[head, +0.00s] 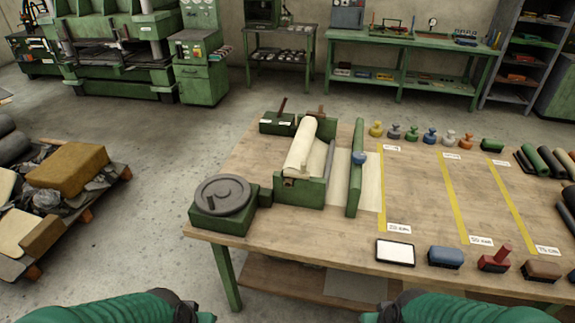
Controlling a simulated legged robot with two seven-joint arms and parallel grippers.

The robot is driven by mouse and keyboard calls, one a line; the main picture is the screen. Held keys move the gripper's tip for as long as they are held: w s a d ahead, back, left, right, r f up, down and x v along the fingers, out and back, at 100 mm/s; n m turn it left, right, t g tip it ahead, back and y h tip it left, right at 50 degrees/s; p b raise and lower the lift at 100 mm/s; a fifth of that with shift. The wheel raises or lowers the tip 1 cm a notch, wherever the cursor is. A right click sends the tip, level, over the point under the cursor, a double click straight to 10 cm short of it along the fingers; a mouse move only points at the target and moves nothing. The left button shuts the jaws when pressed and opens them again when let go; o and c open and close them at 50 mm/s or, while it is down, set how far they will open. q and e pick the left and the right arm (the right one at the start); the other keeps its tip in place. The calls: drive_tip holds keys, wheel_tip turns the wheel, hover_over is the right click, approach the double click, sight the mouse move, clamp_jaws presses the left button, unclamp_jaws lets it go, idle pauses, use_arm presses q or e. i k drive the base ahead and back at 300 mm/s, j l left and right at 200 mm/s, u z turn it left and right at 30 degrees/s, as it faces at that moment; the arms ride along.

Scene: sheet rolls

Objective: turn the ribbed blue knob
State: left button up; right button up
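A round blue knob (359,158) sits on the upright green bar (356,175) beside the sheet roller on the workbench. Another small blue piece with a knob-like top (430,136) stands in the row of coloured pieces along the bench's back edge. Ribbing cannot be made out on either at this size. My two green arms show only at the bottom edge, well in front of the bench and apart from both blue pieces. No gripper fingers can be seen on either arm.
The workbench (300,245) carries a cream roll (303,147) in a green frame, a grey turntable (222,195), and a front row with a white pad (395,252), a blue block (445,257) and a red-handled stamp (495,258). Yellow strips mark the bare wood. A loaded pallet (120,175) stands left.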

sight(358, 157)
drive_tip(key=i+l+u, duration=0.15)
drive_tip(key=i+l, duration=0.45)
drive_tip(key=i+l+u, duration=0.15)
drive_tip(key=i+l, duration=0.45)
drive_tip(key=l, duration=0.2)
